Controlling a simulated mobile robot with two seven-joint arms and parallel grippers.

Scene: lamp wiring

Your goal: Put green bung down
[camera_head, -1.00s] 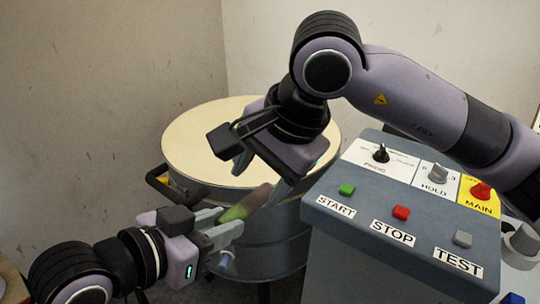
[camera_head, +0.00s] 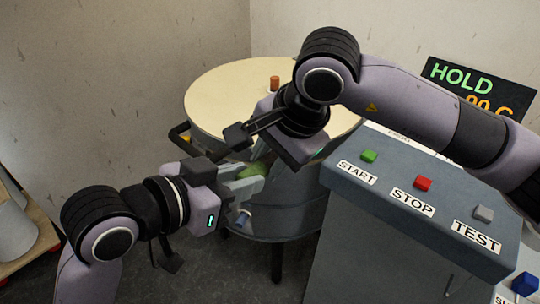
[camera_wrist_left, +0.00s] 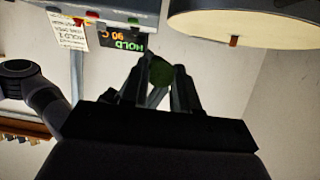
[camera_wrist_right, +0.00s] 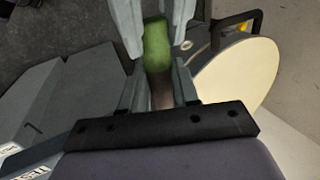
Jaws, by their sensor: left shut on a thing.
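The green bung (camera_head: 250,170) is between my two grippers, in front of the round table. My left gripper (camera_head: 245,180) is shut on it. The right wrist view shows the bung (camera_wrist_right: 157,45) with a green upper part and a brownish lower part. My left fingers flank the green part there. My right gripper (camera_wrist_right: 158,88) has its fingers apart on either side of the brownish part; contact there is unclear. In the left wrist view the bung (camera_wrist_left: 161,72) shows as a round green end between my left fingers. My right gripper partly hides it in the head view.
The round cream-topped table (camera_head: 222,105) stands behind the grippers, with a small orange-brown cylinder (camera_head: 274,83) near its far edge. A grey console (camera_head: 400,230) with START, STOP and TEST buttons stands at the right. Much of the table top is bare.

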